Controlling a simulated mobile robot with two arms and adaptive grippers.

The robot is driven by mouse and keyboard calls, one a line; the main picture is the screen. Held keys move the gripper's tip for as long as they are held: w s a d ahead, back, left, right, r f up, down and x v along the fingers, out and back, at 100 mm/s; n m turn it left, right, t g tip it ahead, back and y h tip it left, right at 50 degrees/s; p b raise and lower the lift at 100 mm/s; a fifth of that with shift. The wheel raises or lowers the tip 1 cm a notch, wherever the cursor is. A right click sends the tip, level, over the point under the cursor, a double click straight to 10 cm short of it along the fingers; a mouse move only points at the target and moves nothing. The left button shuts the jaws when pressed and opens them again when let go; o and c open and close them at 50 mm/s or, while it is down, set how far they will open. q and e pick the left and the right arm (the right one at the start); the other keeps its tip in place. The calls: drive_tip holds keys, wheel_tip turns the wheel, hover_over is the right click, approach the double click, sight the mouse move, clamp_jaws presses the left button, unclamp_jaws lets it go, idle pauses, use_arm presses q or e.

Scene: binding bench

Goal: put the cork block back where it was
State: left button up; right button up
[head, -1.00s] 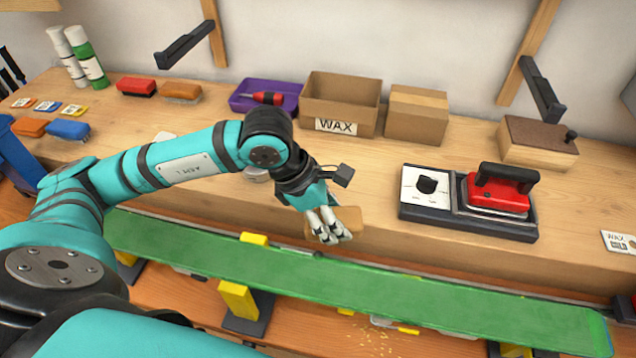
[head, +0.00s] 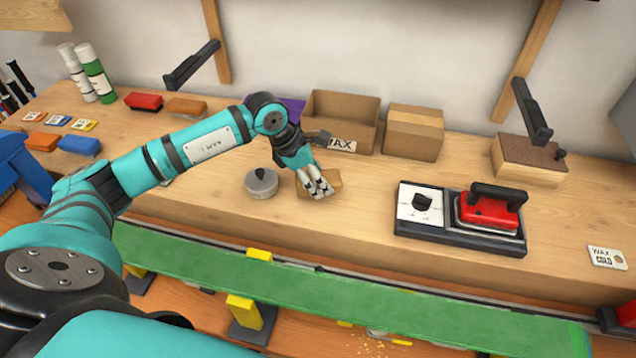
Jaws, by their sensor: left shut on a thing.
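The cork block (head: 331,180) is a tan-brown block in the head view, over the wooden bench near its middle. My left gripper (head: 318,193) is shut on it, with the fingers covering part of its front. I cannot tell whether the block touches the bench top or hangs just above it. My right gripper is not in view.
A grey lidded pot (head: 262,183) stands just left of the block. Behind are an open WAX box (head: 340,115) and a closed carton (head: 413,132). A red iron (head: 488,208) sits right. A green board (head: 330,290) runs along the front. Bench between block and iron is clear.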

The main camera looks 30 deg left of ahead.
use_arm(q)
wheel_tip(320, 180, down, 3)
drive_tip(key=shift+p, duration=0.9)
drive_tip(key=shift+f+b, duration=0.3)
drive_tip(key=shift+f, duration=0.1)
drive_tip(key=o, duration=1.1)
drive_tip(key=shift+r, duration=0.15)
